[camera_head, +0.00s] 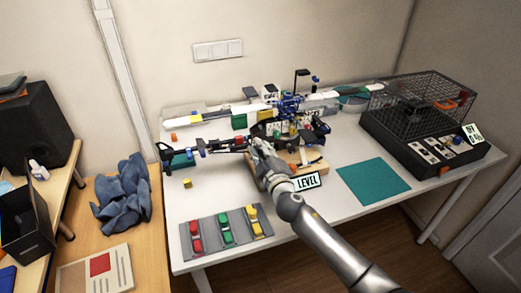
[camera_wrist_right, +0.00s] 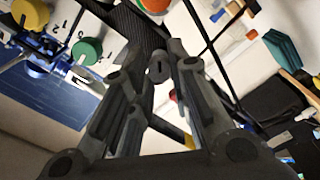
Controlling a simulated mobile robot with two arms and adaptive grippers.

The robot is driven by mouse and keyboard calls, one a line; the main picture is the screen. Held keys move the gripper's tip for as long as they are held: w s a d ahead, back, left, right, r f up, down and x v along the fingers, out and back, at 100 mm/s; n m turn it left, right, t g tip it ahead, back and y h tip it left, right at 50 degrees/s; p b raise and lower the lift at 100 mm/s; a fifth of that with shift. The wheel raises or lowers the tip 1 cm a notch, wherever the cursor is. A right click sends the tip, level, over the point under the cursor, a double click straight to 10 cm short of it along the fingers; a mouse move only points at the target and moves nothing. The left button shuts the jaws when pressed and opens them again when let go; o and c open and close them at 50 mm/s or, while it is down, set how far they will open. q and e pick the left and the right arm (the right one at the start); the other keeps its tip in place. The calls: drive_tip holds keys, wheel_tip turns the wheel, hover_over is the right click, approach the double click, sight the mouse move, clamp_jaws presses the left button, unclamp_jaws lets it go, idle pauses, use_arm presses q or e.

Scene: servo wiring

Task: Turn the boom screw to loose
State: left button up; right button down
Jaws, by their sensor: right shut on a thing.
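The right gripper (camera_head: 258,145) reaches in from the lower right to the black boom (camera_head: 222,149) at the middle of the bench. In the right wrist view its two fingers (camera_wrist_right: 157,70) are closed around a small dark knob with a slot (camera_wrist_right: 158,67), apparently the boom screw, beside a dark woven-texture bar (camera_wrist_right: 145,28). The knob's far side is hidden, and its loose or tight setting cannot be read. A "LEVEL" sign (camera_head: 307,181) stands right of the gripper. The left gripper is not in view.
A grey tray (camera_head: 209,240) with red, green and yellow pieces lies at the front left. A teal mat (camera_head: 373,181) lies right of my arm. A black cage box (camera_head: 420,115) stands at the right. Coloured knobs and thin black rods crowd the right wrist view.

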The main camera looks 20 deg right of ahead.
drive_tip(key=n, duration=0.6)
drive_tip(key=shift+n+p, duration=0.35)
drive_tip(key=shift+n, duration=0.05)
idle(0.4)
drive_tip(key=c, duration=1.3)
unclamp_jaws()
drive_tip(key=s, duration=1.2)
drive_tip(key=shift+d, duration=0.2)
